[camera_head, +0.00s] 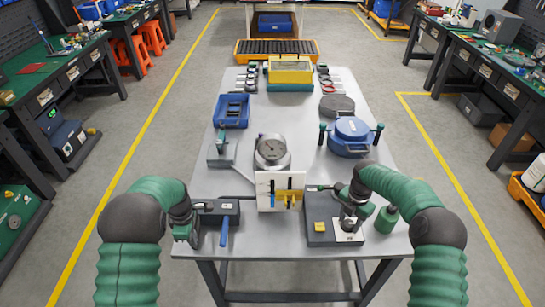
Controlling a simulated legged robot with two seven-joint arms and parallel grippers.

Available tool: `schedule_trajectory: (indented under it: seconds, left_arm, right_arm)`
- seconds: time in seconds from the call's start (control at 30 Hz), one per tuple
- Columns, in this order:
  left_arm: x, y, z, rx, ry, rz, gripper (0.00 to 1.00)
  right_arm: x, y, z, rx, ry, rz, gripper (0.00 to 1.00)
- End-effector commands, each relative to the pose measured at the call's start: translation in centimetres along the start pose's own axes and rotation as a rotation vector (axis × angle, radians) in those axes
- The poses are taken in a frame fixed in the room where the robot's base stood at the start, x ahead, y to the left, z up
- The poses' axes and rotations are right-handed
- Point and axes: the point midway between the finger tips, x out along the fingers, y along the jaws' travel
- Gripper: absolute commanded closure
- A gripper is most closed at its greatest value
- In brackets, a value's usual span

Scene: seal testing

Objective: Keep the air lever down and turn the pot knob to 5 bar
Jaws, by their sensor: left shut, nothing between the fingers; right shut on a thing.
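A dark valve block (233,207) with a blue lever (224,232) pointing down stands at the left of the table's near edge. My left gripper (197,222) is shut and empty at the block's left side; contact with the lever cannot be made out. A dark control box (318,212) with a yellow button (320,227) and a white plate (345,236) stands at the near right. My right gripper (349,222) points down over the plate, shut on what appears to be the knob, which it hides. A round gauge (271,150) stands mid-table; its reading is too small to tell.
A white panel (264,190) with coloured markers stands before the gauge. A blue lidded pot (351,136) is behind my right arm, and a green bottle (387,219) stands beside that gripper. A blue tray (231,111) and a yellow-green case (290,71) lie farther back.

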Motion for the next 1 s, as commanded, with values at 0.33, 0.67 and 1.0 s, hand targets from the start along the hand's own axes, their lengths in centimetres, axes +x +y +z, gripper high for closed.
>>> schedule_trajectory:
  seconds: [0.33,0.67,1.0]
  left_arm:
    - [0.12,-0.08,0.03,0.000,-0.001,-0.003,1.00]
    - [0.13,-0.07,0.03,0.000,-0.001,-0.003,1.00]
    - [0.14,-0.06,0.03,0.000,-0.001,-0.003,1.00]
  right_arm:
    - [0.03,0.06,-0.03,0.406,-0.002,-0.001,0.90]
    - [0.00,0.10,-0.01,1.244,-0.002,0.001,0.90]
    - [-0.01,0.13,0.04,1.400,0.001,0.004,0.54]
